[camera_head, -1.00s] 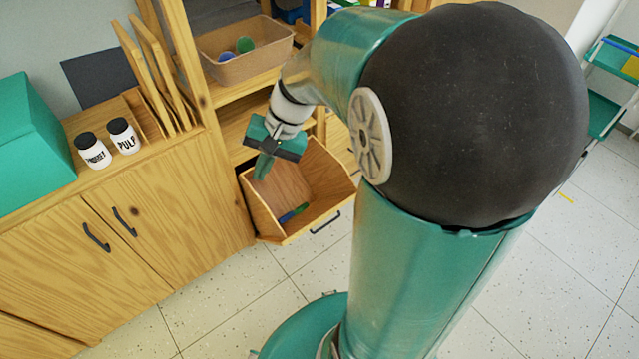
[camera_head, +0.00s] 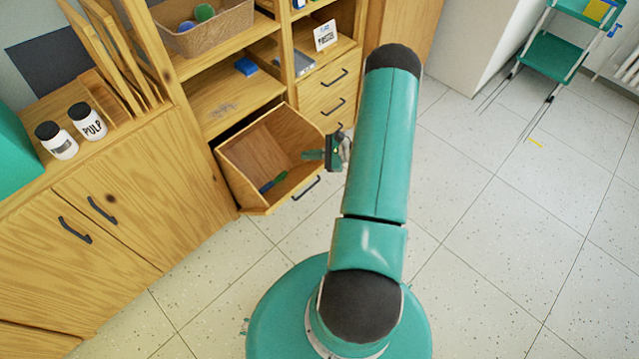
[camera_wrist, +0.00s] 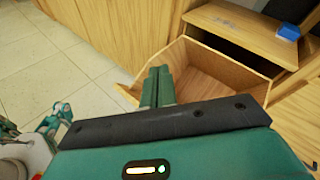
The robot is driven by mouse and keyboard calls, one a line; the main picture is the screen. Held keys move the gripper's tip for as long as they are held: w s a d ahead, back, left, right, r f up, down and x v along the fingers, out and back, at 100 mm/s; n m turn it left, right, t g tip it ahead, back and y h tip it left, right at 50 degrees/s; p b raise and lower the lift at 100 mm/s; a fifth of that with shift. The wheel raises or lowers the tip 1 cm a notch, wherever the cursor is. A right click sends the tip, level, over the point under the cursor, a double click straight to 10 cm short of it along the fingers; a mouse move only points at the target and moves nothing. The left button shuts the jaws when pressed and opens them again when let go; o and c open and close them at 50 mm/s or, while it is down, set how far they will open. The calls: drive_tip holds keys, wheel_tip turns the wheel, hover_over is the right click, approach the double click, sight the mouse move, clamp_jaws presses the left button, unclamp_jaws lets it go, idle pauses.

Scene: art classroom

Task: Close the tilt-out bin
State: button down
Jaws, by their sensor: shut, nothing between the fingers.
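The wooden tilt-out bin (camera_head: 270,160) stands tilted open at the base of the shelf unit, with a black handle (camera_head: 306,188) low on its front. Small blue and green items (camera_head: 272,182) lie inside it. My gripper (camera_head: 308,155) is at the right side of the bin's opening, its fingers pointing left. In the wrist view, my gripper (camera_wrist: 158,72) is shut and empty, its fingertips close to the bin (camera_wrist: 212,75) near its rim. I cannot tell whether they touch it.
Above the bin is an open shelf with a blue block (camera_head: 246,66). A tan basket (camera_head: 205,28) with balls sits higher. Drawers (camera_head: 325,95) stand right of the bin. Two jars (camera_head: 87,121) stand on the cabinet at left.

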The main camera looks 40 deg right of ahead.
drive_tip(key=s+d+f+m+t+h, duration=0.2)
drive_tip(key=s+f+m+h, duration=0.3)
drive_tip(key=f, duration=0.6)
drive_tip(key=s+d+f+m+t+h, duration=0.35)
drive_tip(key=s+f+m, duration=0.35)
drive_tip(key=f, duration=0.4)
drive_tip(key=w+a, duration=0.1)
drive_tip(key=w, duration=1.1)
drive_tip(key=shift+a+r+n+g, duration=0.15)
drive_tip(key=shift+r+n+g, duration=0.15)
drive_tip(key=shift+n+g, duration=0.15)
